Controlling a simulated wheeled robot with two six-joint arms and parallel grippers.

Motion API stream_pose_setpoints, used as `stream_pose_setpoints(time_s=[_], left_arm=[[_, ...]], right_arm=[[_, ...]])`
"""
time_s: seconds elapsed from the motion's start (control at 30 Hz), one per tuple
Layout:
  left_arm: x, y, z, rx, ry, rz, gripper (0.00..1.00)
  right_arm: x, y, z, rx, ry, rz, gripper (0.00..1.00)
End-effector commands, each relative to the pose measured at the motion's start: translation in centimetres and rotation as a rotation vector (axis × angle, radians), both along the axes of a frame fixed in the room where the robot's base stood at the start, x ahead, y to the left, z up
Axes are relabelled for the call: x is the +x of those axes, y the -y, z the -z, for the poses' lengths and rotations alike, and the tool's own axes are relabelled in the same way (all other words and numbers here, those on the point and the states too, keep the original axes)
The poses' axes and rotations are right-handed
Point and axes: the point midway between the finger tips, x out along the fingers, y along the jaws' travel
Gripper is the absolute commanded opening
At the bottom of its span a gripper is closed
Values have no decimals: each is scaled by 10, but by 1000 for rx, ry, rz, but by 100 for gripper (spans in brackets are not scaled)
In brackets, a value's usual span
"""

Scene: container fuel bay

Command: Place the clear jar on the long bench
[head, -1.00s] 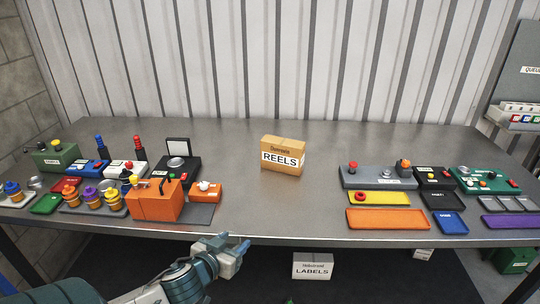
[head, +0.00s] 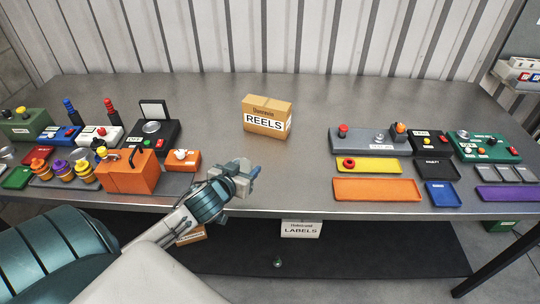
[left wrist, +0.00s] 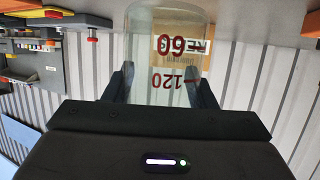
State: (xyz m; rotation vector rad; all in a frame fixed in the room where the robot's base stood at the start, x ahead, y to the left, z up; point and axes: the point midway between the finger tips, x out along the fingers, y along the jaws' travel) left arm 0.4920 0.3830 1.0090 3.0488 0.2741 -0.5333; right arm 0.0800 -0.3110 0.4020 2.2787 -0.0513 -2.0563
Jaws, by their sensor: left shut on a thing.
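The clear jar (left wrist: 140,45) with red 60 and 120 markings is between the two dark fingers of my left gripper (left wrist: 165,84) in the left wrist view, which shows the scene upside down. My left gripper (head: 243,178) is shut on it. In the head view the gripper is over the front edge of the long grey bench (head: 300,180), left of centre. The jar is hard to make out there. I cannot tell whether it touches the bench. My right gripper is not in view.
A REELS box (head: 267,117) stands mid-bench behind the gripper. An orange case (head: 130,172) and several devices crowd the left. Trays, such as an orange one (head: 377,190), and panels fill the right. Bare bench lies around the box. A LABELS box (head: 301,229) sits below.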

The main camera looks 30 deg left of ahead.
Motion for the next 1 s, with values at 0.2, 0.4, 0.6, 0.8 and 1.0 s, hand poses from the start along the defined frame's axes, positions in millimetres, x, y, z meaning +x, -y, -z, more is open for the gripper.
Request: stream_pose_setpoints(time_s=[0.2, 0.4, 0.6, 0.8, 1.0], left_arm=[[46, 10, -1, -7, 3, -4, 29], [88, 20, 4, -4, 1, -1, 29], [102, 23, 11, 1, -2, 0, 29], [102, 23, 36, 0, -4, -1, 29], [102, 23, 45, 1, 0, 0, 29]], right_arm=[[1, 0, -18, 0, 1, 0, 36], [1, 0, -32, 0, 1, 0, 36], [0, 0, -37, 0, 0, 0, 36], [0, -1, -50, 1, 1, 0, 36], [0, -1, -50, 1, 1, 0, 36]])
